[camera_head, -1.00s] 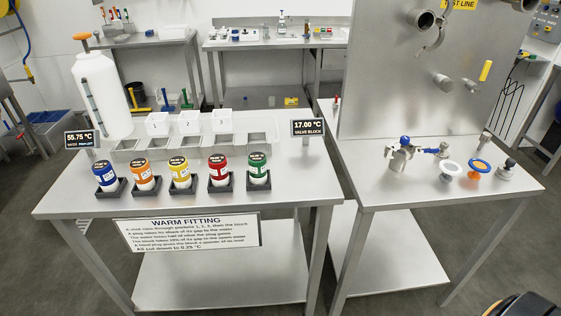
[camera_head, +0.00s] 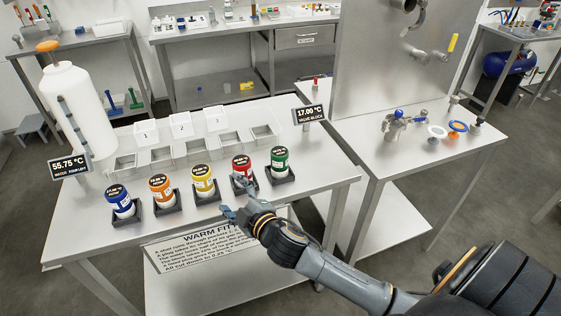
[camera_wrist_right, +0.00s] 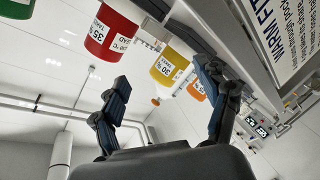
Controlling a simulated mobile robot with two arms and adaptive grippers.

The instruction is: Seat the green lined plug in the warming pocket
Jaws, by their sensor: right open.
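The green lined plug (camera_head: 280,158), with a dark printed top and white lower part, stands in a black holder at the right end of a row of coloured plugs. A green part shows at the top left of the right wrist view (camera_wrist_right: 15,8). Behind the row is a metal rack of open square pockets (camera_head: 196,150); I cannot tell which is the warming pocket. My right gripper (camera_head: 236,197) is open and empty at the table's front, close to the red plug (camera_head: 242,167) and left of the green one. My left gripper is not in view.
Yellow (camera_head: 203,179), orange (camera_head: 161,188) and blue (camera_head: 119,200) plugs stand in holders to the left. White numbered boxes (camera_head: 180,125) stand behind the pockets. A white tank (camera_head: 75,110) and temperature displays (camera_head: 70,165) flank the rack. A sign (camera_head: 190,250) hangs at the front edge.

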